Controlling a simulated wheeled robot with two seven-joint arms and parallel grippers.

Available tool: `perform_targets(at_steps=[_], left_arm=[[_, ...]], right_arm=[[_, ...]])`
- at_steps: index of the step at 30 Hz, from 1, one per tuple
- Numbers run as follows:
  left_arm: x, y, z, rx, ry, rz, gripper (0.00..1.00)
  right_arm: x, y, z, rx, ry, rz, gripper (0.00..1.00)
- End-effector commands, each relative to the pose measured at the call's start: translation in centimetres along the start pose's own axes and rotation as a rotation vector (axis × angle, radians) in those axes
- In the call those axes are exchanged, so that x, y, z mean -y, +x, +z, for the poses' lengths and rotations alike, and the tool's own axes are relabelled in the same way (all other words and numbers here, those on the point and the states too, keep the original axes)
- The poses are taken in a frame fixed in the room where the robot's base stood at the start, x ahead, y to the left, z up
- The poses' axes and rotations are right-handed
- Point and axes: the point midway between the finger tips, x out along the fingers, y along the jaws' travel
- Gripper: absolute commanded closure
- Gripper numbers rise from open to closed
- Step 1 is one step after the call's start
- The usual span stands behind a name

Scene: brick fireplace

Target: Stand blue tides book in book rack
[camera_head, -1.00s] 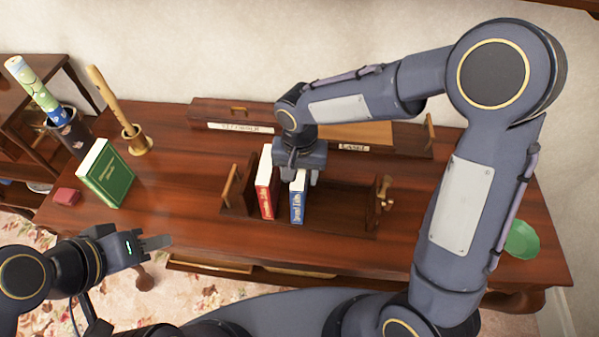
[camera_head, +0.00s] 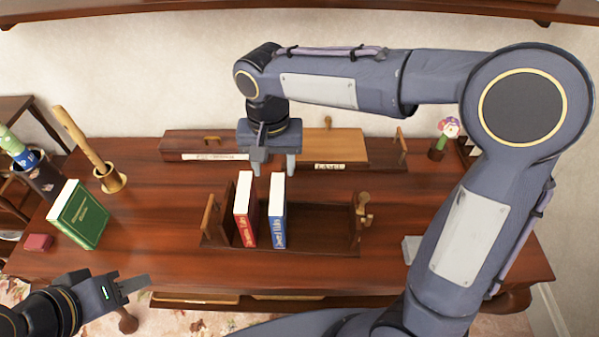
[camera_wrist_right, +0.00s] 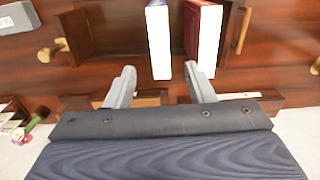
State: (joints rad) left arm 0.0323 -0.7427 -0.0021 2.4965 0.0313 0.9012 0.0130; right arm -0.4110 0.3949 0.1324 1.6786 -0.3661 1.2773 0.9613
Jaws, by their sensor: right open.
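The blue tides book (camera_head: 278,212) stands upright in the wooden book rack (camera_head: 320,240), just right of a red book (camera_head: 245,210) that also stands upright. In the right wrist view the blue book (camera_wrist_right: 159,40) and the red book (camera_wrist_right: 203,35) show their white page edges. My right gripper (camera_head: 273,168) is open and empty, above and behind the books, apart from them. Its two fingers also show in the right wrist view (camera_wrist_right: 162,88). My left gripper (camera_head: 130,287) is at the lower left, away from the rack; its finger opening is unclear.
A green book (camera_head: 78,215) and a small red box (camera_head: 38,242) sit at the desk's left, near a wooden cup with a stick (camera_head: 110,180). Low wooden boxes (camera_head: 205,146) line the back. The rack's right part is free.

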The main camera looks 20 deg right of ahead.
Motion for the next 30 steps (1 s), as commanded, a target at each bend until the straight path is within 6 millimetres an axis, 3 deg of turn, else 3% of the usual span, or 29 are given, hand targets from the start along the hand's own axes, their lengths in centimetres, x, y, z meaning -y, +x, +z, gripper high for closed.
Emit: perform_targets(at_steps=[4, 7, 11, 15, 19, 24, 30], left_arm=[[0.0, 0.0, 0.0, 0.0, 0.0, 0.0, 0.64], [0.0, 0.0, 0.0, 0.0, 0.0, 0.0, 0.64], [0.0, 0.0, 0.0, 0.0, 0.0, 0.0, 0.64], [0.0, 0.0, 0.0, 0.0, 0.0, 0.0, 0.64], [0.0, 0.0, 0.0, 0.0, 0.0, 0.0, 0.64], [0.0, 0.0, 0.0, 0.0, 0.0, 0.0, 0.64], [0.0, 0.0, 0.0, 0.0, 0.0, 0.0, 0.64]], right_arm=[[-0.2, -0.2, 0.0, -0.001, 0.0, -0.004, 0.51], [-1.8, -0.8, 0.3, -0.007, -0.005, -0.03, 0.51], [-6.4, -2.0, 1.7, -0.035, -0.026, -0.12, 0.51], [-12.2, -2.5, 5.1, -0.11, -0.059, -0.246, 0.51], [-15.6, -1.8, 8.6, -0.215, -0.084, -0.342, 0.51], [-17.5, -0.3, 11.9, -0.345, -0.108, -0.41, 0.51], [-17.8, 0.5, 13.3, -0.416, -0.125, -0.43, 0.51]])
